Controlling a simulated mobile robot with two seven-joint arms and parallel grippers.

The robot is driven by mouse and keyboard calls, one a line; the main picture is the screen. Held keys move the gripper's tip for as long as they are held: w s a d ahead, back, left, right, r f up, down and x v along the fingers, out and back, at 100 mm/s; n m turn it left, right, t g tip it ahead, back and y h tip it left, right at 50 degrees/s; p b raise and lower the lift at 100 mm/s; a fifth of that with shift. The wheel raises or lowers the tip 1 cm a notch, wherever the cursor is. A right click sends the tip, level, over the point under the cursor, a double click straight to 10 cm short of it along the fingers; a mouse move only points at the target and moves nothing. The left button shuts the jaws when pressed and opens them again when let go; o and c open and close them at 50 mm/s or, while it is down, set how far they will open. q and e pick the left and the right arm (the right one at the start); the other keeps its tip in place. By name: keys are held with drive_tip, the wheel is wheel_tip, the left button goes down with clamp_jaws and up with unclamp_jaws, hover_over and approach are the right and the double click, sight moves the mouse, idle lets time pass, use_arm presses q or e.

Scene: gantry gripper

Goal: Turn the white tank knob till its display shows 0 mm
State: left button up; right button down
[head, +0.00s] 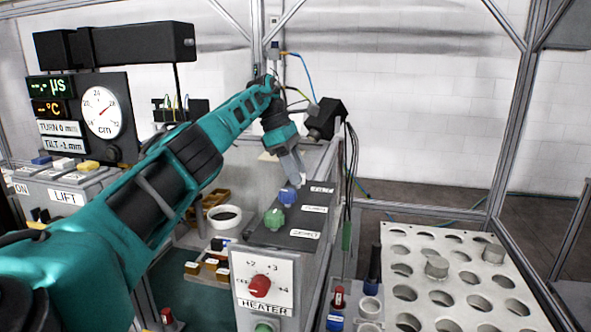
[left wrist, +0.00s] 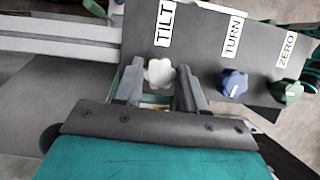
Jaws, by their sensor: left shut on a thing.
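The white knob (left wrist: 159,73) sits on a dark sloped panel beside the label TILT, as the left wrist view shows. My left gripper (head: 294,176) is shut on this knob, with one finger on each side of it. In the head view the gripper mostly hides the knob. The tilt display (head: 64,145) at the left reads TILT -1 mm. The turn display (head: 59,128) above it reads TURN 0 mm. My right gripper is not in view.
A blue knob (head: 288,196) labelled TURN and a green knob (head: 274,219) labelled ZERO stand close by on the same panel. A heater box (head: 265,285) with a red knob is in front. A perforated rack (head: 450,270) stands at the right. Cables hang behind the gripper.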

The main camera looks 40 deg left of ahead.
use_arm(q)
drive_tip(key=shift+r, duration=0.1)
drive_tip(key=o, duration=1)
drive_tip(key=shift+o, duration=0.2)
